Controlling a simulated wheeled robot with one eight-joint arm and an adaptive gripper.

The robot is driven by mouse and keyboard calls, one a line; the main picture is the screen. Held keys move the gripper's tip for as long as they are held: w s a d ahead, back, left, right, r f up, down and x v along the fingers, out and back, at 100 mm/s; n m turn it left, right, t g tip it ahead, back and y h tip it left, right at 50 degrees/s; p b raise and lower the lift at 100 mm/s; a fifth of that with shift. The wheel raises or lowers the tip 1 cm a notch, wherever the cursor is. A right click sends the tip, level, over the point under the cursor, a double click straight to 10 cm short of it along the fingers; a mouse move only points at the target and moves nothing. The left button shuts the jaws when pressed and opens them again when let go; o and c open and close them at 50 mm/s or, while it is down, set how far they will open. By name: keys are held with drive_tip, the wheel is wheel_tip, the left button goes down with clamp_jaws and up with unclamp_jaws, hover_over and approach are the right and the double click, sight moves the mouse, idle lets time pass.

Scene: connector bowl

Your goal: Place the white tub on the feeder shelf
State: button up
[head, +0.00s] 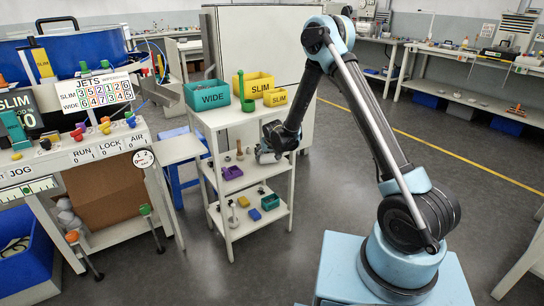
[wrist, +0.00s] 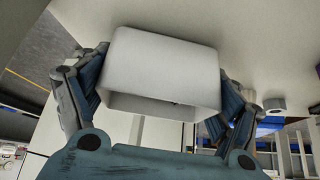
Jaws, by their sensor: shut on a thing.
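The white tub (wrist: 160,62) sits between the two fingers of my gripper (wrist: 160,92) in the wrist view, its open side towards the lower part of the picture. My gripper is shut on it. In the head view my gripper (head: 267,154) is at the right side of the white shelf cart, level with the gap below its top; the tub is hard to make out there. A pale shelf (head: 180,149) stands between the machine bench and the cart; no label shows whether it is the feeder shelf.
A teal WIDE bin (head: 207,97), a yellow SLIM bin (head: 252,86) and a smaller yellow SLIM bin (head: 275,97) stand on the cart top. Small parts lie on its lower shelves. The control bench (head: 90,148) is at left. Floor right of the cart is clear.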

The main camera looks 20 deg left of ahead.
drive_tip(key=shift+w+d+f, duration=0.15)
drive_tip(key=shift+w+d, duration=0.15)
drive_tip(key=shift+d, duration=0.15)
drive_tip(key=o, duration=1)
drive_tip(key=v, duration=1.2)
